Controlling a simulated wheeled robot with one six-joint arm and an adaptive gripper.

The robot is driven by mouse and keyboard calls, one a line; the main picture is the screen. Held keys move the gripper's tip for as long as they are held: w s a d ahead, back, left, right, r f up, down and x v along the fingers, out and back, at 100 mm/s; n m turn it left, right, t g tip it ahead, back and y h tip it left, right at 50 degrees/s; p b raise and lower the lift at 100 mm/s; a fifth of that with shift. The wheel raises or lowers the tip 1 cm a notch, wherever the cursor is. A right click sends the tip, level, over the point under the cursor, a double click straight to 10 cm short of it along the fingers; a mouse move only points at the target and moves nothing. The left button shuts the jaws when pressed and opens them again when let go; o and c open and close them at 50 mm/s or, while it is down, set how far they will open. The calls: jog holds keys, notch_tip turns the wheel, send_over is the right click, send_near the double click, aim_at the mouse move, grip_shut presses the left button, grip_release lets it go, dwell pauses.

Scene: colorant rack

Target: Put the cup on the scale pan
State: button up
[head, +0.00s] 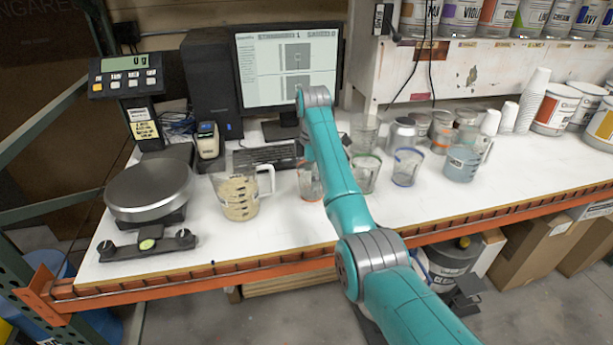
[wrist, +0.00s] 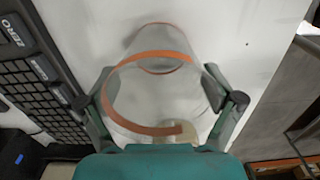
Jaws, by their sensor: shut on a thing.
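The clear cup with an orange rim (head: 309,182) is at the middle of the bench in the head view, partly hidden behind my arm. In the wrist view the cup (wrist: 150,85) fills the space between the fingers of my gripper (wrist: 162,100), which is shut on its sides. I cannot tell whether its base touches the bench. My gripper is hidden by my arm in the head view. The round grey scale pan (head: 148,187) is empty at the left end of the bench, well left of the cup. Its display (head: 125,75) reads about 0 g.
A measuring jug (head: 238,194) with pale contents stands between the pan and the cup. A keyboard (head: 268,156) and monitor (head: 288,70) are behind. Several clear cups and a grey-blue jug (head: 462,163) stand to the right. A black bar (head: 147,245) lies before the scale.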

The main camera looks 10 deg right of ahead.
jog(key=shift+f, duration=0.15)
jog(key=o, duration=0.6)
jog(key=shift+c, duration=0.2)
